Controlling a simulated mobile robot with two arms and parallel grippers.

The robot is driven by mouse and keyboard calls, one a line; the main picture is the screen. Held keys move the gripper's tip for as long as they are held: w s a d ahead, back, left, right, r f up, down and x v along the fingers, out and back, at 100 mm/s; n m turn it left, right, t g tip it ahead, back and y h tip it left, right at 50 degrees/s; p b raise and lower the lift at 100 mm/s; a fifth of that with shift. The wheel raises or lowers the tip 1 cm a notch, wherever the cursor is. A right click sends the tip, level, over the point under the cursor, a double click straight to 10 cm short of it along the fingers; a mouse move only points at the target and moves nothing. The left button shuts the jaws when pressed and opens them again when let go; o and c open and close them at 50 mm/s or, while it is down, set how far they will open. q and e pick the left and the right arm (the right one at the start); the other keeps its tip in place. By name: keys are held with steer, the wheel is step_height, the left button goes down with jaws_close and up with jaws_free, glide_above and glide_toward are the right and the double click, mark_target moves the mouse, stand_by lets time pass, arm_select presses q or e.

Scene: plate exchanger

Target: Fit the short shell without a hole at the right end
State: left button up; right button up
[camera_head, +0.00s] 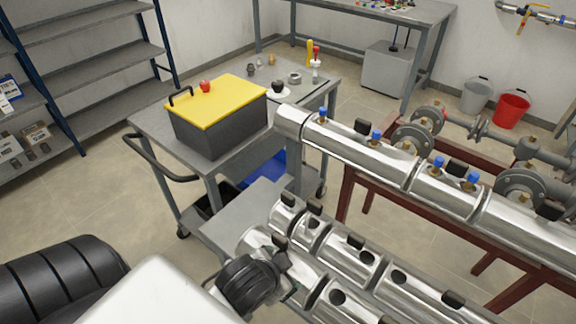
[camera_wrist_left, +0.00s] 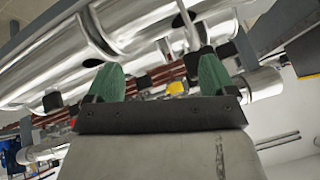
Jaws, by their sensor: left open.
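Several shiny half-round metal shells lie in rows on a grey surface in the lower middle of the head view. A short shell (camera_head: 284,216) lies at the far left end of the back row; I see no hole on its visible side. My right gripper is not in view.
A grey cart (camera_head: 152,126) carries a black box with a yellow lid (camera_head: 218,100) and small parts. The red-brown frame (camera_head: 385,183) bears the pipe. Flanged piping (camera_head: 478,126) stands behind it. A grey and a red bucket (camera_head: 511,109) stand on the floor.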

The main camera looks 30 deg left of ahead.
arm_select(q)
steer(key=w+d+r+m+t+h, duration=0.2)
steer(key=w+r+m+t, duration=0.3)
steer(key=w+r, duration=0.15)
steer(key=w+d+r+m+t+h, duration=0.1)
steer(key=w+d+r+m+t, duration=0.2)
steer(key=w+r+m+t, duration=0.4)
steer(key=w+d+r+m+g+h, duration=0.25)
steer(key=d+m+h, duration=0.35)
steer(key=m, duration=0.4)
steer(key=w+d+r+m+g+h, duration=0.1)
steer(key=d+r+m+g+h, duration=0.2)
steer(key=m+h, duration=0.65)
steer(key=m+g+y, duration=1.4)
steer(key=m+y, duration=0.4)
steer(key=m, duration=0.1)
glide_toward(288, 195)
step_height(288, 195, down, 10)
steer(key=b, duration=0.7)
steer(key=shift+s+a, duration=0.1)
steer(key=shift+a, duration=0.1)
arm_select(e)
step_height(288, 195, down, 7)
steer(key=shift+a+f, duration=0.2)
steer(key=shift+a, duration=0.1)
